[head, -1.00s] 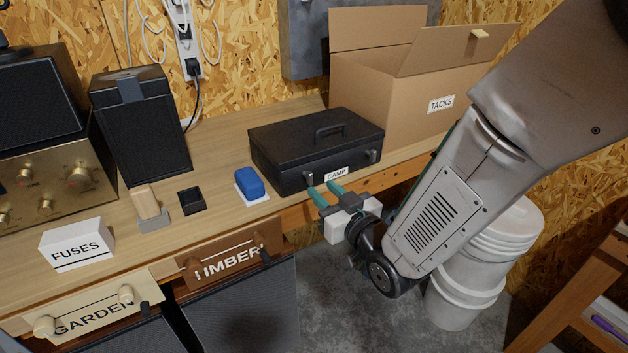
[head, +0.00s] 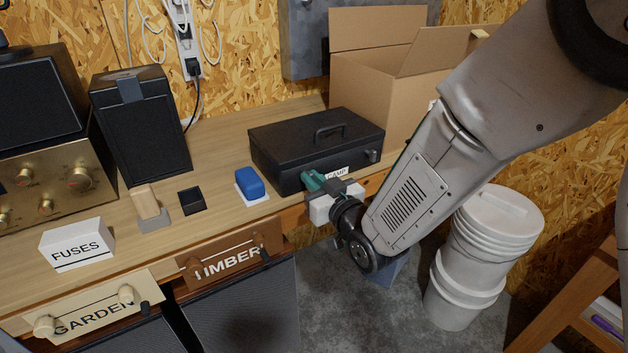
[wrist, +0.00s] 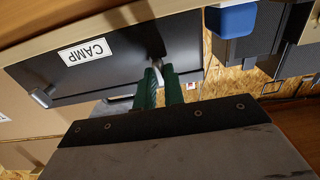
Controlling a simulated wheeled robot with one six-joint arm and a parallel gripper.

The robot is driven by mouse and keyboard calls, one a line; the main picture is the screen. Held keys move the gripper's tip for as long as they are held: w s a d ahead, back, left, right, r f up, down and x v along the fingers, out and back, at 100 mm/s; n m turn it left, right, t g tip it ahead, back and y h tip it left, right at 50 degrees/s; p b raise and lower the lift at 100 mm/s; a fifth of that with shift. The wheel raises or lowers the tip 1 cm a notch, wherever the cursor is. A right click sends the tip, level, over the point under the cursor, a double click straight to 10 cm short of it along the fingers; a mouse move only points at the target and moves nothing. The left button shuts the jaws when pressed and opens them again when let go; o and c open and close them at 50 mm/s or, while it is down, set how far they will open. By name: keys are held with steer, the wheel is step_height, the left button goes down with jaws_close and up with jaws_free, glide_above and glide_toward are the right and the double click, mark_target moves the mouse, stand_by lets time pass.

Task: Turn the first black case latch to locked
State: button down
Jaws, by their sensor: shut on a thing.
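The black case (head: 285,142) stands closed on the bench, with a handle on its lid and a CAMP label (wrist: 85,52) on its front. My gripper (head: 309,178) is at the left part of the case front, with its green fingers shut on the left latch. In the wrist view the fingertips (wrist: 158,68) are close together around the small metallic latch (wrist: 155,60). The fingers hide most of this latch, so I cannot tell its angle. The other latch (head: 372,155) is at the right of the case front, clear of my gripper.
A blue block (head: 250,182) on a white pad is left of the case. A black open box (head: 192,200), a wooden block on a grey base and a FUSES box (head: 77,244) lie further left. An open cardboard carton (head: 365,90) stands behind. White buckets (head: 490,235) stand right.

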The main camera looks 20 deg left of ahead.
steer(key=shift+m, duration=0.3)
steer(key=shift+w+d+f+m, duration=0.1)
steer(key=shift+f+m, duration=0.05)
steer(key=shift+m, duration=4.15)
steer(key=shift+w+d+f+m, duration=0.1)
steer(key=shift+m, duration=4.2)
steer(key=c, duration=1.5)
jaws_free()
